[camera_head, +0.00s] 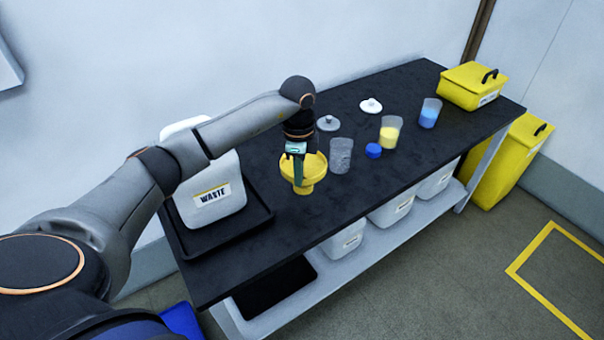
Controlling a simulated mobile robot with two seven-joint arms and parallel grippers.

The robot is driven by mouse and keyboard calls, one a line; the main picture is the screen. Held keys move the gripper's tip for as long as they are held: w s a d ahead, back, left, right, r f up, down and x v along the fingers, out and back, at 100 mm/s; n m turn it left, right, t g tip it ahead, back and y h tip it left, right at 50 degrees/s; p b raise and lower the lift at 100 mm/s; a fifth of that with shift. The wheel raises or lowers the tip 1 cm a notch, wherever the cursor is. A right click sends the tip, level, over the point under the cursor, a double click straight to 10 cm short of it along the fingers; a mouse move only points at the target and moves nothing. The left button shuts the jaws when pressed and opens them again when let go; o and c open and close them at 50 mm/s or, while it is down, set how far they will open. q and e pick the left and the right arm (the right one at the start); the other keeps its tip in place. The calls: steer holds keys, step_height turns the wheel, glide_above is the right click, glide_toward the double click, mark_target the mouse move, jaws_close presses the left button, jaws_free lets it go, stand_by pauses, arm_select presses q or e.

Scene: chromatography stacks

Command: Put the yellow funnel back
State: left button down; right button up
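The yellow funnel (315,172) is upright at the near left part of the black bench, its wide mouth up. I cannot tell whether its lower end touches the bench top. My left gripper (298,182) points down at the funnel, with a dark finger overlapping the funnel's mouth and near wall. The finger hides part of the rim, and I cannot see whether the gripper is closed on it. My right gripper is out of view.
A white waste container (222,212) stands on a black tray (243,232) at left. Grey (340,156), yellow-filled (390,132) and blue-filled (430,113) cups, lids (371,106) and a blue cap (373,151) stand to the right. A yellow case (470,88) sits at the far end.

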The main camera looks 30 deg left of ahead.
arm_select(q)
step_height(320, 180, down, 5)
steer(key=b, duration=0.4)
steer(key=shift+b, duration=0.3)
steer(key=shift+p, duration=0.35)
steer(key=shift+f, duration=0.1)
stand_by(0.4)
steer(key=shift+f, duration=0.8)
stand_by(0.3)
steer(key=c, duration=1)
jaws_free()
steer(key=shift+o, duration=0.2)
